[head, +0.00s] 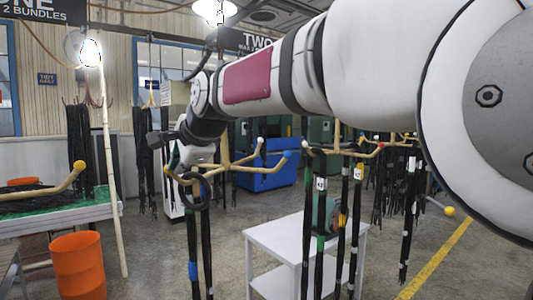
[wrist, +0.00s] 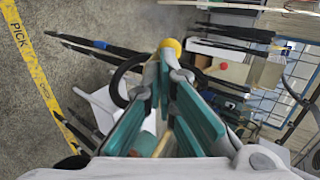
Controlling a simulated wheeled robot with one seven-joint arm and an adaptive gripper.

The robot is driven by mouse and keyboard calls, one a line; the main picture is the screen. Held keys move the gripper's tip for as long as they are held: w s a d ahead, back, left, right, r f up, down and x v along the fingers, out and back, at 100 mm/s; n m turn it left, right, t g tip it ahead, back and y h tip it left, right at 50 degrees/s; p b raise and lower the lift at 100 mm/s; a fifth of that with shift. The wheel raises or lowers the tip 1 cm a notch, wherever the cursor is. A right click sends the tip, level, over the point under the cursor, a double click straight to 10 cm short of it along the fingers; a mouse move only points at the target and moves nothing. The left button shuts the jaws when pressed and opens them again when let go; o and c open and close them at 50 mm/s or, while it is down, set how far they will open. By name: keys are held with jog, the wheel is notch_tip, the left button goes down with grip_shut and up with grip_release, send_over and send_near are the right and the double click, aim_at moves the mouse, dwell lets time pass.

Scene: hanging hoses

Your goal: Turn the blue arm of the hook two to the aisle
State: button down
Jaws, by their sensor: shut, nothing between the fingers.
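In the head view, a wooden hook with several arms hangs below the TWO sign (head: 250,41). Its blue-tipped arm (head: 287,154) points to the right. A white-tipped arm (head: 261,141) is beside it, and a yellow-tipped arm (head: 169,171) points left. My gripper (head: 174,160) is at the left of this hook, close to the yellow tip and well apart from the blue tip. In the wrist view my fingers (wrist: 168,60) meet at their tips just short of a yellow ball tip (wrist: 171,45); I cannot tell if they touch. I cannot make out the blue tip there.
Dark hoses (head: 200,240) hang under the hook, one with a blue band. More hoses (head: 319,220) hang to the right over a white cart (head: 275,240). An orange bin (head: 78,267) and a green-topped table (head: 60,210) stand left. A yellow floor line (head: 435,258) runs at right.

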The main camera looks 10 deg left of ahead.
jog(key=shift+w+a, duration=0.2)
jog(key=shift+a, duration=0.85)
jog(key=shift+w+a, duration=0.2)
jog(key=shift+a, duration=0.8)
jog(key=shift+r, duration=0.1)
jog(key=shift+d+r, duration=2.15)
jog(key=shift+r, duration=2.3)
jog(key=s+d, duration=0.7)
jog(key=d, duration=0.2)
jog(key=shift+s, duration=0.25)
